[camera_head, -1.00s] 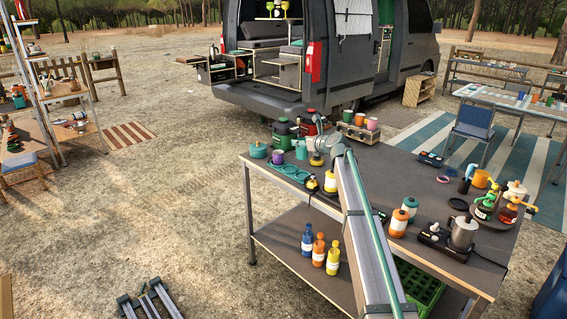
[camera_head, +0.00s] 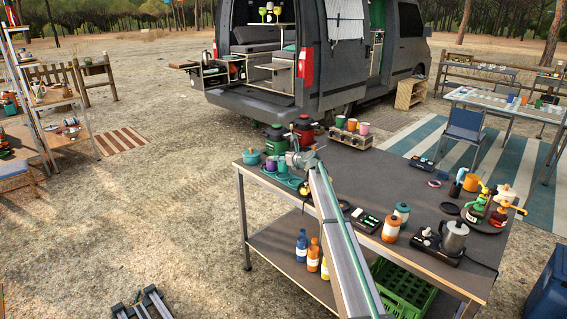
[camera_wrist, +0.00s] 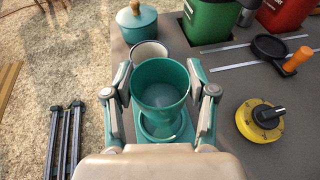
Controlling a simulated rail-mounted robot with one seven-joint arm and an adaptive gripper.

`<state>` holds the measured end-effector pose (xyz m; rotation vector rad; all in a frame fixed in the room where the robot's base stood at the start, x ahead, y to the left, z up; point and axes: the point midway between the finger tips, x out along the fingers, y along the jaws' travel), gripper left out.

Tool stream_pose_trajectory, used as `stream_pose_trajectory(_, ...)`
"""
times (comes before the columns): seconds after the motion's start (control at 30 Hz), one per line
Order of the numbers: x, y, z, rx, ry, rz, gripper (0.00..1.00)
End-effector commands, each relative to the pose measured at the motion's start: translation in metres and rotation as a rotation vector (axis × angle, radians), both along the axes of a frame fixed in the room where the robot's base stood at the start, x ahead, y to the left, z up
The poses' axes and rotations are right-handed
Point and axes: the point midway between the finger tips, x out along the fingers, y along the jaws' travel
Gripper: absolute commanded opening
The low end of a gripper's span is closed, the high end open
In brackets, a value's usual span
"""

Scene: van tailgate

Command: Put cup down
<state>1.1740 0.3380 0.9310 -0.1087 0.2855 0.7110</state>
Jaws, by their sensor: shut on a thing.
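My gripper (camera_wrist: 163,88) is shut on a teal cup (camera_wrist: 160,80), with one finger on each side of it. The cup is upright and looks empty. A teal holder with round rings (camera_wrist: 150,122) lies under and in front of the cup; I cannot tell whether the cup touches it. A pale-rimmed cup (camera_wrist: 149,51) stands just beyond the held cup. In the head view my gripper (camera_head: 297,163) is low over the left end of the worktable, by the teal holder (camera_head: 287,180).
A teal lidded pot (camera_wrist: 136,20) stands at the table's left corner. Green (camera_wrist: 210,18) and red (camera_wrist: 285,12) containers are behind. A black pan with an orange handle (camera_wrist: 297,60) and a yellow round item with a black knob (camera_wrist: 260,121) lie to the right.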

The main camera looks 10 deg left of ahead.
Motion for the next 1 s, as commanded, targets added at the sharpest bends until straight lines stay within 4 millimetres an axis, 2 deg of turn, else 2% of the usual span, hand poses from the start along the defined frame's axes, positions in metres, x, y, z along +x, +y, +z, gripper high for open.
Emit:
stream_pose_trajectory(0.1, -0.001, -0.001, -0.017, -0.001, 0.002, 0.0, 0.2)
stream_pose_trajectory(0.2, -0.001, -0.001, -0.026, -0.001, 0.001, 0.0, 0.2)
stream_pose_trajectory(0.57, -0.001, -0.001, -0.03, -0.001, 0.0, 0.0, 0.2)
stream_pose_trajectory(0.6, -0.001, -0.001, -0.03, -0.001, 0.0, 0.0, 0.58)
stream_pose_trajectory(0.73, -0.001, -0.001, -0.03, -0.001, 0.0, 0.0, 0.8)
stream_pose_trajectory(1.0, -0.001, -0.001, -0.03, -0.001, 0.0, 0.0, 0.82)
